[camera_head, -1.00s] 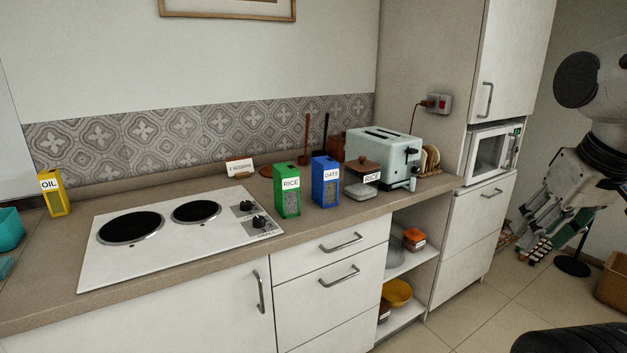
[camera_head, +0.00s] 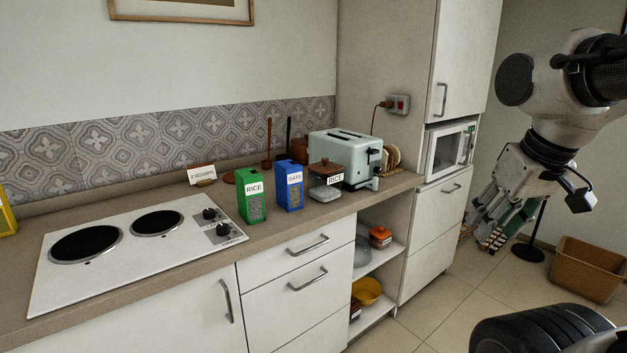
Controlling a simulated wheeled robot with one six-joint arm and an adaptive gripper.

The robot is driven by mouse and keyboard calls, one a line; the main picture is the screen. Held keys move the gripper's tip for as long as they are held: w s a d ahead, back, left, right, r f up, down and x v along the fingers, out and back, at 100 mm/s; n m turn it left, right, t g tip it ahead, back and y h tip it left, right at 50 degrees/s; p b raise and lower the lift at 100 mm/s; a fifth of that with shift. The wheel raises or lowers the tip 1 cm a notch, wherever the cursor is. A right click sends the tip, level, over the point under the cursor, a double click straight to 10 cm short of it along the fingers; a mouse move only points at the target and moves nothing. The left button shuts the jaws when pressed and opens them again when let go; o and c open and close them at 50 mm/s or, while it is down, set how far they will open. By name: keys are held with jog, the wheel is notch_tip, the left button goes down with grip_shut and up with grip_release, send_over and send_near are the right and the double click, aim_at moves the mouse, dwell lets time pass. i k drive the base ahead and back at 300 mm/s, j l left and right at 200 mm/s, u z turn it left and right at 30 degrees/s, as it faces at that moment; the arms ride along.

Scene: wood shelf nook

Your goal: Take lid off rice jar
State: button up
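The rice jar (camera_head: 325,193) is a squat clear jar with a white RICE label, standing on the counter in front of the toaster. Its brown lid (camera_head: 325,167) with a small knob sits on top. A green RICE box (camera_head: 251,195) and a blue OATS box (camera_head: 290,186) stand to its left. My gripper (camera_head: 488,238) hangs at the right of the picture, pointing down, well apart from the jar. Its fingers are small and overlap in this view, so I cannot tell whether they are open or shut.
A pale green toaster (camera_head: 345,155) stands close behind the jar. A white hob (camera_head: 130,245) lies to the left. The counter front (camera_head: 300,222) before the jar is mostly clear. A tall cabinet with a microwave (camera_head: 450,150) rises to the right, and a basket (camera_head: 588,268) stands on the floor.

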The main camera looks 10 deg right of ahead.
aim_at(325, 166)
jog(key=i+l+u, duration=0.15)
jog(key=i, duration=0.3)
jog(key=i+l+u, duration=0.1)
jog(key=i+l, duration=0.25)
jog(key=i+l+u, duration=0.15)
jog(key=i+l, duration=0.15)
jog(key=i, duration=0.2)
